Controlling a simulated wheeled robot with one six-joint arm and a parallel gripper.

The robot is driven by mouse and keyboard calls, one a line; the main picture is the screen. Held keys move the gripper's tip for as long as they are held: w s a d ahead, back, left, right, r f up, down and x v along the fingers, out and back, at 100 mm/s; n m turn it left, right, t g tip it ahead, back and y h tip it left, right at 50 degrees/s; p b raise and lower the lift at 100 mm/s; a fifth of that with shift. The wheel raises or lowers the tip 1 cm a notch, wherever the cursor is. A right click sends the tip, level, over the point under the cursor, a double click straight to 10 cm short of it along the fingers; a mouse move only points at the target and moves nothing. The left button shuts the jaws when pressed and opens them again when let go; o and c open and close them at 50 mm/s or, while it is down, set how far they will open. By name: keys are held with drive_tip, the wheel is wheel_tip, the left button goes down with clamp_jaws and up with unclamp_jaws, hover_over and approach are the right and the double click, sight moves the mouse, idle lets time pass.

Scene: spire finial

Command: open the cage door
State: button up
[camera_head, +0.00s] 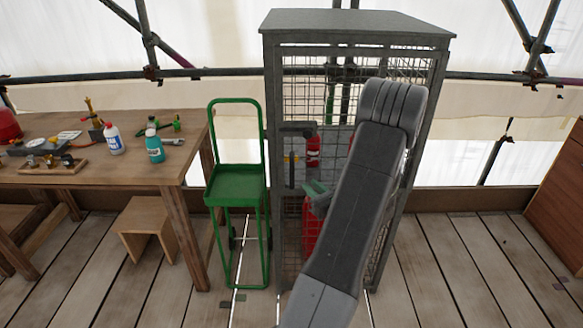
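The cage (355,22) is a tall grey metal cabinet with wire mesh sides, standing at the middle. Its mesh door (292,225) faces me and looks shut, though my arm covers much of its right part. A dark upright handle (291,171) is on the door's left side, with a small yellow piece beside it. Red cylinders (311,235) show through the mesh. My arm crosses in front of the cage. A small grey-green part (317,194) shows at the arm's left edge; it may be my gripper, but I cannot tell. The fingertips are not clear.
A green hand cart (236,185) stands close to the cage's left. A wooden workbench (185,150) with bottles and tools is further left, a wooden stool (148,215) beneath its edge. A brown cabinet (560,215) is at far right.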

sight(293, 171)
drive_tip(key=p+x, duration=0.2)
drive_tip(key=x, duration=0.9)
drive_tip(key=shift+w+a, duration=0.25)
drive_tip(key=shift+c, duration=0.2)
clamp_jaws()
